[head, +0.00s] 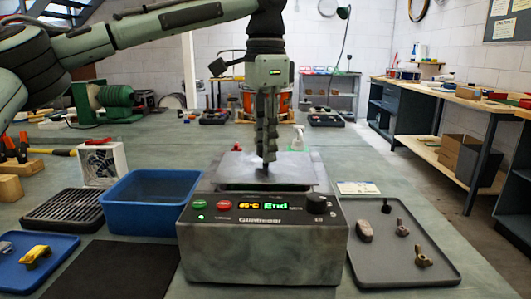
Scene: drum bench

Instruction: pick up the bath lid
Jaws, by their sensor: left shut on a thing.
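The bath (262,255) is a grey metal box at the front middle, with a green and a red button, a knob and a lit display reading "End". Its lid (232,170) is a flat grey metal plate at the top of the bath. My left gripper (268,160) points straight down over the middle of the lid. Its fingers are shut on the lid's handle, which they hide. I cannot tell whether the lid is raised off the bath. My right gripper is not in view.
A blue tub (155,220) stands left of the bath, beside a black rack (62,209) and a dark mat (115,270). A grey tray (385,270) with several small parts lies at the right. A card (357,187) lies behind it. A spray bottle (297,140) stands farther back.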

